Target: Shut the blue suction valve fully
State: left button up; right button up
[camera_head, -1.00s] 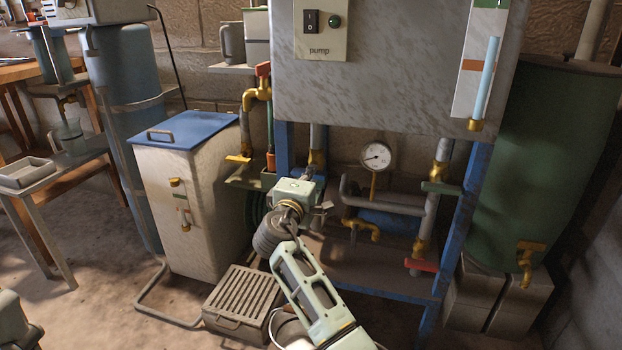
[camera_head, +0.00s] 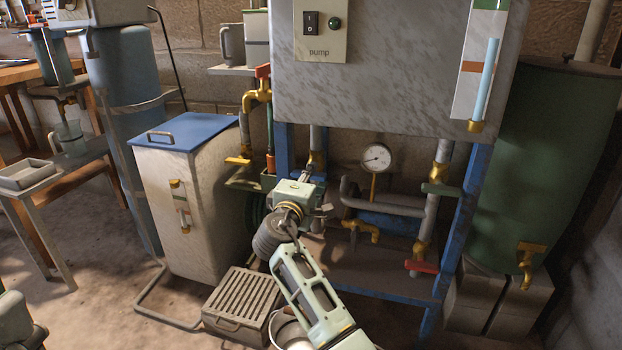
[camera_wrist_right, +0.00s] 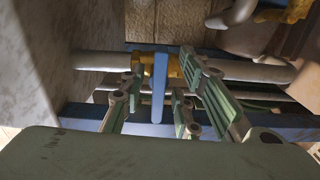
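The blue valve handle (camera_wrist_right: 158,88) shows in the right wrist view as a flat bar lying across the grey pipe (camera_wrist_right: 100,60) at a brass valve body (camera_wrist_right: 173,66). My right gripper (camera_wrist_right: 166,95) is open, with one finger on each side of the blue handle and visible gaps between. In the head view, my right gripper (camera_head: 312,183) is at the pipe below the grey panel, by the brass fitting (camera_head: 317,160). My left gripper is not clearly in view; only a grey part of my left side shows at the lower left.
A red-handled valve (camera_head: 421,267) is low on the right pipe, and a pressure gauge (camera_head: 376,157) stands between the pipes. Another red-handled brass tap (camera_head: 262,72) is at upper left. Blue frame posts (camera_head: 470,210) flank the space. A slatted crate (camera_head: 243,300) sits on the floor.

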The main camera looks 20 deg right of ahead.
jog(key=v, duration=0.7)
jog(key=shift+s+a, duration=0.15)
jog(key=shift+s, duration=0.05)
